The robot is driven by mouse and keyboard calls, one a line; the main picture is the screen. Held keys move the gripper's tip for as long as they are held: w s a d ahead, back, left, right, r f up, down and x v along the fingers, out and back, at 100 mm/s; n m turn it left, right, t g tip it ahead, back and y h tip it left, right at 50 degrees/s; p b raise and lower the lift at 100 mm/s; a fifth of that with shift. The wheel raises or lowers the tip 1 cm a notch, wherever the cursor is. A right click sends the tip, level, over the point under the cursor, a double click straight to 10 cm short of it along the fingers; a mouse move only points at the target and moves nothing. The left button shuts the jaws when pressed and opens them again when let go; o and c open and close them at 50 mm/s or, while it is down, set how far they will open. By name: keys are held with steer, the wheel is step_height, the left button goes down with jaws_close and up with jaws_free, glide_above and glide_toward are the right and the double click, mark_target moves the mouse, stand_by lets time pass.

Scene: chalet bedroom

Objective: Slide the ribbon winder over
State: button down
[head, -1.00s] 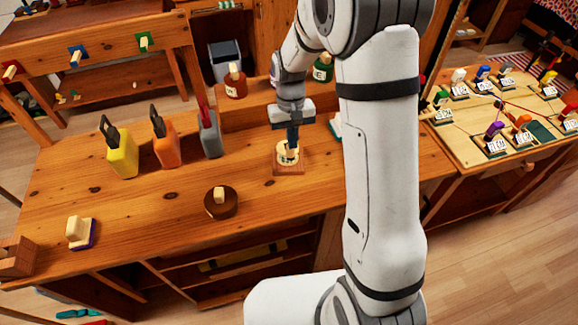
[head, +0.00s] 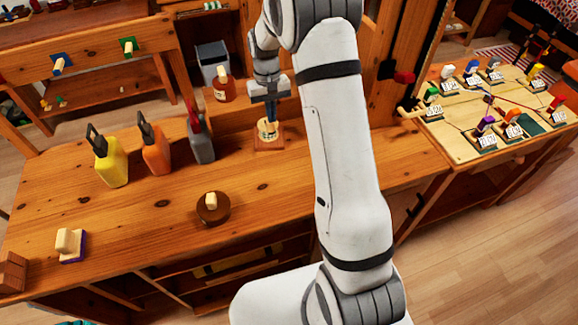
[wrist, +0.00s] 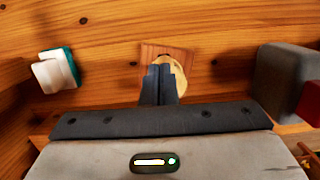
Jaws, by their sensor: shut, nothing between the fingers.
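The item I take for the ribbon winder is a small square wooden base with a round cream top (head: 268,138). It sits on the wooden bench, right of the grey bottle and close to the raised back shelf. In the wrist view, its base and cream disc (wrist: 182,76) show just beyond my fingers. My gripper (head: 270,120) points down at the winder, with its fingers shut together and nothing held. In the wrist view the shut fingertips (wrist: 161,68) overlap the disc's near side. They look very close to it or touching; the exact contact is hidden.
Yellow (head: 111,162), orange (head: 154,150) and grey (head: 202,142) bottles stand left of the winder. A round brown block (head: 213,209) is near the front edge. A white-and-teal item (wrist: 58,70) lies left in the wrist view. The bench front is mostly clear.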

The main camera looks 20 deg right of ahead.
steer(key=shift+s+f, duration=0.25)
steer(key=shift+f, duration=0.15)
steer(key=shift+w+d+r+p, duration=0.1)
steer(key=shift+w+r+p, duration=0.1)
steer(key=shift+r+p, duration=0.4)
steer(key=w+b, duration=0.2)
steer(key=w, duration=1)
steer(key=shift+r, duration=0.2)
steer(key=s+r+t, duration=0.2)
steer(key=s+r, duration=1.3)
steer(key=s, duration=0.1)
steer(key=s+f+t, duration=0.1)
steer(key=s+t, duration=0.1)
steer(key=s, duration=2.2)
steer(key=shift+s+d+t, duration=0.15)
steer(key=shift+s+t, duration=0.25)
